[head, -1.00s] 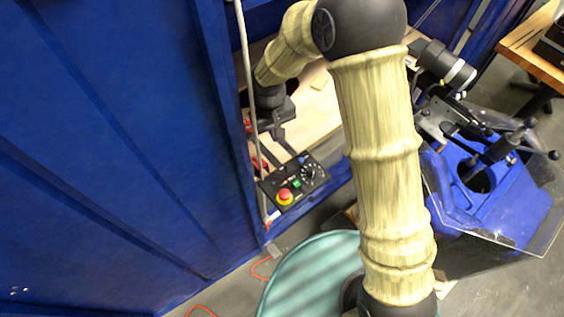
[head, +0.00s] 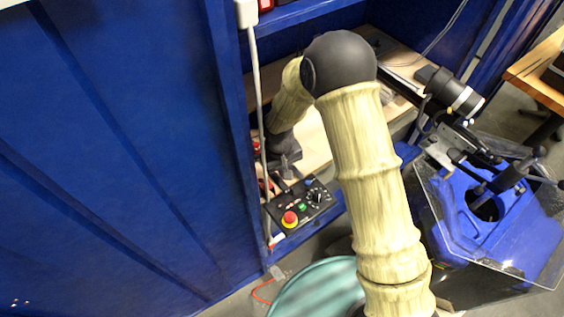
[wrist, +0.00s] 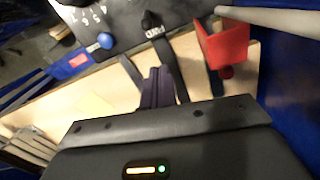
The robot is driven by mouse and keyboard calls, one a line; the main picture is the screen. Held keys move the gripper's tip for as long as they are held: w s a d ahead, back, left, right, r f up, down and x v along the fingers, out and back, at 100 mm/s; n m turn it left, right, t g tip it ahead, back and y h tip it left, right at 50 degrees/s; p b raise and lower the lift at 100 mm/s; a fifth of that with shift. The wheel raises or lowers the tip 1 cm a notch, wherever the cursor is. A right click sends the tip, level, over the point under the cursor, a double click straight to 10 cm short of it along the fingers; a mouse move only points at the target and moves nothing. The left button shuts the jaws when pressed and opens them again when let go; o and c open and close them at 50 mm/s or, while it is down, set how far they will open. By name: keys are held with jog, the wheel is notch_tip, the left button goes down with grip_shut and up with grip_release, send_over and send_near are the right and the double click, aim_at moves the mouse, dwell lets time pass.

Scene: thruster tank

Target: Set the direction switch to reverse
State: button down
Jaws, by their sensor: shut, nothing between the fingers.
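The black control box (head: 300,212) hangs at the blue cabinet's opening, with a red emergency stop, a green button, a round dial and a blue knob on its face. In the wrist view the panel (wrist: 125,12) fills the top, with the blue knob (wrist: 105,40) and a small black lever switch (wrist: 150,20) beside a short white label. This lever may be the direction switch; its setting is unclear. My gripper (wrist: 158,72) is shut and empty, a little below the lever in that view. In the head view my gripper (head: 284,178) is by the box's upper left edge, partly hidden.
A red bracket (wrist: 222,45) and a pale pole (wrist: 270,18) are close on the right in the wrist view. The pole (head: 258,110) runs beside the box's left side. A wooden shelf (head: 318,150) lies behind. A blue machine with a clear shield (head: 505,215) stands right.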

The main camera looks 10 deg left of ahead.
aim_at(292, 192)
jog(key=shift+f, duration=0.8)
jog(key=shift+d+f, duration=0.15)
jog(key=shift+d, duration=0.05)
jog(key=shift+s+d+r+p, duration=0.3)
jog(key=shift+s+d, duration=0.25)
jog(key=shift+s, duration=0.2)
jog(key=shift+s+d+r+p, duration=0.2)
jog(key=shift+s+d+r, duration=0.1)
jog(key=shift+s+d, duration=0.3)
jog(key=shift+a, duration=0.15)
